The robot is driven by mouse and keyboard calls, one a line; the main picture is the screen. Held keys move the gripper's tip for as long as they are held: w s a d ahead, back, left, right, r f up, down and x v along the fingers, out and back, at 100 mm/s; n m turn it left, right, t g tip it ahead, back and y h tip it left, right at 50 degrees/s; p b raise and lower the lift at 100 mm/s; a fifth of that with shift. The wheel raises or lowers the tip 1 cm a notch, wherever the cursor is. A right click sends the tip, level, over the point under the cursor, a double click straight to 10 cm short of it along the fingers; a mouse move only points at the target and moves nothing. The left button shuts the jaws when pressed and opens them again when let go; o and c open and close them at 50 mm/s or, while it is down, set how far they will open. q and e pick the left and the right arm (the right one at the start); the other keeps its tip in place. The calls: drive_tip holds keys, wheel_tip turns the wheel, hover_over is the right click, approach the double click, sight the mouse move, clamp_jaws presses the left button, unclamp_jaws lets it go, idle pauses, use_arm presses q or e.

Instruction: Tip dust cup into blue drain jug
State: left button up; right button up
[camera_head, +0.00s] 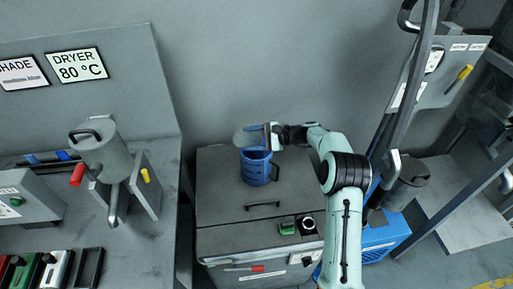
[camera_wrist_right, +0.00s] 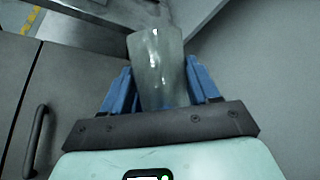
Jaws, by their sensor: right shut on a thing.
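The dust cup (camera_head: 246,138) is a grey, see-through cup. In the head view it looks tipped well over, lying across above the mouth of the blue drain jug (camera_head: 256,170). My right gripper (camera_head: 270,136) is shut on the cup from the right, and the cup also shows between its blue fingers (camera_wrist_right: 158,95) in the right wrist view (camera_wrist_right: 158,55). The blue jug stands upright on the grey cabinet, its dark handle to the right. The cup hides part of the jug's opening, and its contents cannot be made out. My left gripper is out of view.
The grey cabinet (camera_head: 225,210) has free room left of the jug. A small dark cup with a white rim (camera_head: 307,224) and a green block (camera_head: 287,229) are at its front right. A machine with a grey hopper (camera_head: 103,155) stands left; a metal frame (camera_head: 412,90) rises right.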

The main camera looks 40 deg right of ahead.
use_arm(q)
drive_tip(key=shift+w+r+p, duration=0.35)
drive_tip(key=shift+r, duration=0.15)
use_arm(e)
drive_tip(key=shift+d+r+m+y, duration=0.1)
drive_tip(key=shift+d+m+y, duration=0.05)
drive_tip(key=shift+m+y, duration=0.15)
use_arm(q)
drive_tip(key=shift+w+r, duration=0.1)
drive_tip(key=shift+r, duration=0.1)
use_arm(e)
drive_tip(key=shift+d, duration=0.2)
use_arm(q)
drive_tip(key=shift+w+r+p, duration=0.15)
drive_tip(key=shift+p, duration=0.15)
use_arm(e)
drive_tip(key=shift+t, duration=0.3)
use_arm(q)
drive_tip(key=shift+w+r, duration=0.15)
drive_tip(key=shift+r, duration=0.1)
use_arm(e)
drive_tip(key=shift+d+y, duration=0.15)
drive_tip(key=shift+y, duration=0.15)
use_arm(q)
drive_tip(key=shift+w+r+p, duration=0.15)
drive_tip(key=shift+p, duration=0.15)
use_arm(e)
drive_tip(key=shift+m, duration=0.3)
